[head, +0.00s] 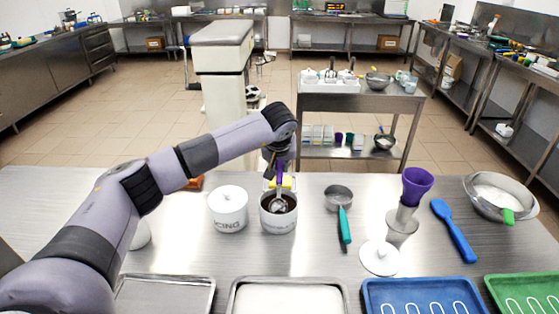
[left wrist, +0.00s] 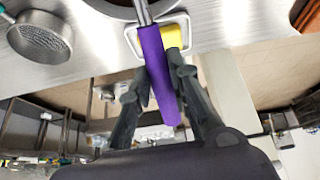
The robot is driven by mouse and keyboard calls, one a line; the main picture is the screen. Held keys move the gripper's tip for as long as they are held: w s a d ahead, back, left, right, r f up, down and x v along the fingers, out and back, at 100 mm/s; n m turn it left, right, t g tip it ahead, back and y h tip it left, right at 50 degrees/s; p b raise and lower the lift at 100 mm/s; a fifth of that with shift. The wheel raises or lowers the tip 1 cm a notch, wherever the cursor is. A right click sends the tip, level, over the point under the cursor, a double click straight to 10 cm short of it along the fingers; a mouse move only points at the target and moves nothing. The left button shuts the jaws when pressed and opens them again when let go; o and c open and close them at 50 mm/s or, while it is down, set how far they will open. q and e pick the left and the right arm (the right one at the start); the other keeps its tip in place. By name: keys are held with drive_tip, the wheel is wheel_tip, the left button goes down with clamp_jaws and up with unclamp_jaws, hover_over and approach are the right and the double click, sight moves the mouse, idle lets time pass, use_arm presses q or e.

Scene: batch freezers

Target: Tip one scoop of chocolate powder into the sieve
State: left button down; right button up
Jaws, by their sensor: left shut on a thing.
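My left gripper (head: 279,160) is shut on the purple handle (left wrist: 158,75) of a scoop, held steeply upright. The scoop's metal bowl (head: 279,205) is inside a white canister (head: 278,222) of dark brown powder, at or just over the powder; how much it carries I cannot tell. The metal sieve (head: 338,193), with a teal handle (head: 345,228), lies on the table to the right of the canister. Its mesh cup also shows in the left wrist view (left wrist: 42,38). My right gripper is not in view.
A white lidded icing canister (head: 229,209) stands close left of the powder canister. A purple funnel (head: 416,183), a white lid (head: 380,257), a blue spoon (head: 453,230) and a metal bowl (head: 500,200) are further right. Trays, including a blue one (head: 375,295), line the front.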

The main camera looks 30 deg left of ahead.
sight(280, 166)
use_arm(q)
drive_tip(key=shift+w+r+p, duration=0.2)
drive_tip(key=shift+r+p, duration=1.1)
drive_tip(key=shift+r, duration=1)
drive_tip(key=shift+a+r+p, duration=0.1)
drive_tip(key=shift+r+p, duration=0.05)
drive_tip(key=shift+p, duration=0.15)
drive_tip(key=g+p, duration=0.1)
drive_tip(key=w+g+h+p, duration=0.1)
drive_tip(key=p, duration=0.1)
drive_tip(key=shift+w+a+r, duration=0.1)
drive_tip(key=shift+w+a, duration=0.05)
drive_tip(key=shift+a, duration=0.1)
drive_tip(key=shift+w+a+g+h+p, duration=0.15)
drive_tip(key=shift+w+g+h+p, duration=0.25)
drive_tip(key=shift+g, duration=0.3)
drive_tip(key=shift+s+f, duration=0.15)
drive_tip(key=shift+f, duration=0.05)
